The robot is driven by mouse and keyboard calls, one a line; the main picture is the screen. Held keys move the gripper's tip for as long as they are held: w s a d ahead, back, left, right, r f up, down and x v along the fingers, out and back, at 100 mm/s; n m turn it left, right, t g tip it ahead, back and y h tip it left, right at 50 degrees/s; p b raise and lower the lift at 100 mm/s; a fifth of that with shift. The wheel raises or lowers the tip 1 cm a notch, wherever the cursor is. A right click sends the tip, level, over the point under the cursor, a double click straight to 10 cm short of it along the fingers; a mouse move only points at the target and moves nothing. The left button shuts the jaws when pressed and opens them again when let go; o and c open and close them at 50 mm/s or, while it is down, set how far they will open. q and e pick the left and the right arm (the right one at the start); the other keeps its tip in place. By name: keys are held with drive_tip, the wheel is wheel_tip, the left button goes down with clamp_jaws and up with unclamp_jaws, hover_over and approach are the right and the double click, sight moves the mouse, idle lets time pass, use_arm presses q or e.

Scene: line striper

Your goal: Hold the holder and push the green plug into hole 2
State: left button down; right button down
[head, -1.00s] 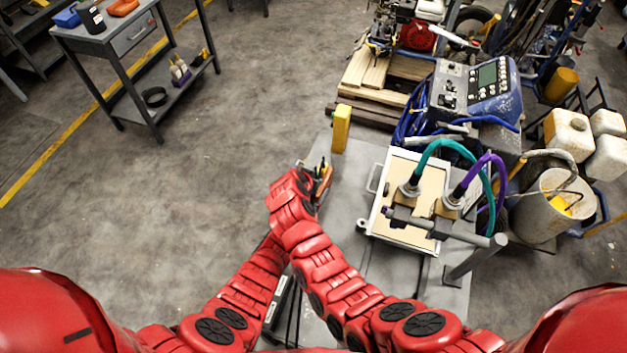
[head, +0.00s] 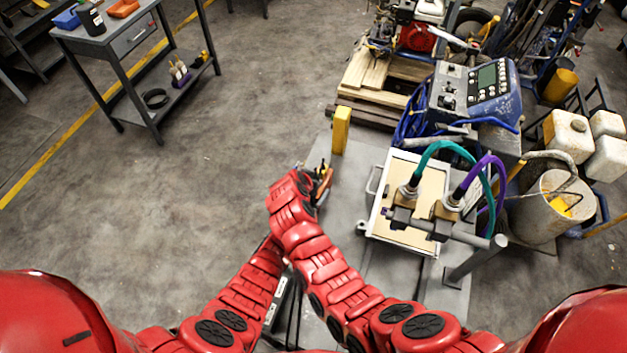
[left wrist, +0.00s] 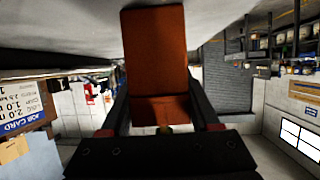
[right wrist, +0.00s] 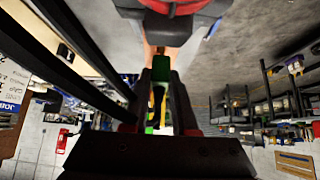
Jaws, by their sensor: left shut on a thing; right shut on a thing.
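In the left wrist view my left gripper (left wrist: 161,112) is shut on an orange-brown block, which I take for the holder (left wrist: 155,50). The holder also shows as a small orange piece in the head view (head: 325,186), beside my red wrist. In the right wrist view my right gripper (right wrist: 160,78) is shut on a narrow green piece, which I take for the green plug (right wrist: 174,62). An orange-brown surface lies just beyond its fingertips. The plug's tip and hole 2 are hidden, so I cannot tell whether the plug is in the hole. My arms cover most of both grippers in the head view.
A yellow block (head: 341,130) stands upright just beyond the grippers on the grey deck (head: 352,168). To the right are a framed tan panel (head: 428,185), a teal hose (head: 450,146) and a purple hose (head: 484,160). Open floor lies to the left.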

drive_tip(key=shift+f, duration=0.85)
idle(1.1)
use_arm(q)
drive_tip(key=shift+r, duration=0.1)
use_arm(e)
drive_tip(key=shift+s+f, duration=0.15)
drive_tip(key=shift+s, duration=0.05)
idle(0.3)
drive_tip(key=shift+r, duration=0.2)
drive_tip(key=shift+w+r, duration=0.1)
drive_tip(key=shift+r, duration=0.65)
drive_tip(key=shift+c, duration=1.5)
unclamp_jaws()
drive_tip(key=shift+r, duration=0.1)
drive_tip(key=v, duration=0.6)
drive_tip(key=shift+s+r, duration=0.25)
drive_tip(key=shift+r, duration=0.05)
drive_tip(key=shift+a, duration=0.15)
